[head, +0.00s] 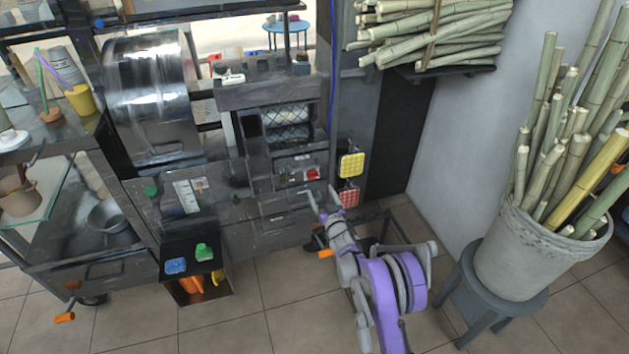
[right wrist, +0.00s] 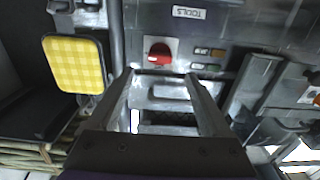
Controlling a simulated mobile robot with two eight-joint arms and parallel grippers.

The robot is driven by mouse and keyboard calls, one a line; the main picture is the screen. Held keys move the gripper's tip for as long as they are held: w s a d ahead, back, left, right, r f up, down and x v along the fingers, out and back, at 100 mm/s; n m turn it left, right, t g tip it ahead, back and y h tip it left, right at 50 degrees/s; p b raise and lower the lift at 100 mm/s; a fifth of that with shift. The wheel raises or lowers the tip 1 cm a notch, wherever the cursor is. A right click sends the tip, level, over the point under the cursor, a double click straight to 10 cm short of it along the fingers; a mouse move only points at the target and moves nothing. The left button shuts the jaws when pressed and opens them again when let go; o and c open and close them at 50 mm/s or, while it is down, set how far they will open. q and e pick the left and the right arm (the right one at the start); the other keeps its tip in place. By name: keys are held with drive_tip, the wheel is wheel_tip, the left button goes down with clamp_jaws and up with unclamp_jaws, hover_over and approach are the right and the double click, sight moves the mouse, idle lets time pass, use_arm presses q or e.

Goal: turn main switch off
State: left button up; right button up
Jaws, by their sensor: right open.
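The main switch looks to be the red knob (head: 312,174) on a pale plate on the front of the dark press machine. In the right wrist view, which is upside down, the red knob (right wrist: 159,52) has a small white mark near its lower left edge. My right gripper (head: 322,200) is in front of the panel, just below the knob in the head view. In the right wrist view my right gripper (right wrist: 159,75) is open and empty, with the knob just beyond and between its fingertips. I see no contact. My left gripper is not in view.
A yellow checked pad (head: 351,165) and a red pad (head: 349,197) hang right of the switch. A cane-filled bucket (head: 540,250) stands on a stool at right. The floor in front is mostly clear.

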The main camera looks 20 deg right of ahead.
sight(314, 178)
drive_tip(key=w, duration=0.7)
drive_tip(key=shift+w+a, duration=0.15)
drive_tip(key=shift+w, duration=0.1)
drive_tip(key=shift+c, duration=0.3)
clamp_jaws()
drive_tip(key=shift+f+b, duration=0.1)
drive_tip(key=shift+b, duration=0.25)
drive_tip(key=n+b, duration=0.4)
drive_tip(key=n, duration=1.3)
drive_tip(key=shift+n, duration=0.4)
